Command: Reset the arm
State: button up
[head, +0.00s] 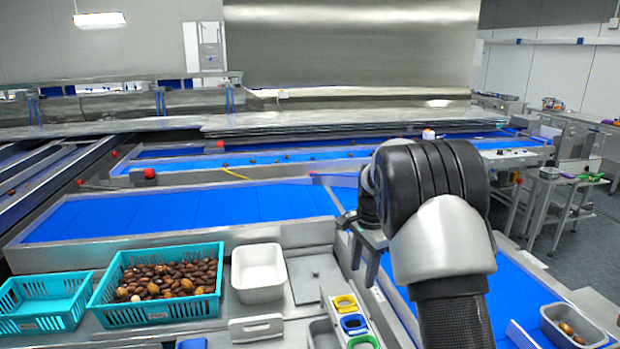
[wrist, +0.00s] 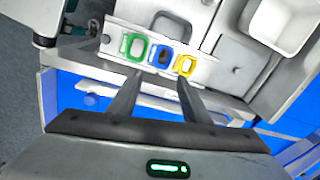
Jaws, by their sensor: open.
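My gripper shows in the wrist view (wrist: 154,90) with its two dark fingers spread apart and nothing between them. In the head view my gripper (head: 362,258) hangs beside my bent arm at right of centre, over the edge of the sorting counter. Its fingertips are partly hidden there. In the wrist view the fingers point toward a panel with green (wrist: 138,47), blue (wrist: 160,53) and yellow (wrist: 185,65) framed pieces, and appear apart from it.
A teal crate of dates (head: 100,302), an empty-looking teal crate (head: 78,316) and a white bin (head: 258,272) stand at left. A grey tray with dates (head: 548,318) is at lower right. Blue conveyors (head: 180,212) run behind.

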jog(key=s+r+n+t, duration=0.2)
jog(key=s+r+n, duration=0.4)
jog(key=s+r, duration=0.95)
jog(key=s+r+n+t, duration=0.1)
jog(key=s+n, duration=0.6)
jog(key=s, duration=1.3)
jog(key=shift+a+t, duration=0.2)
jog(key=shift+t, duration=0.6)
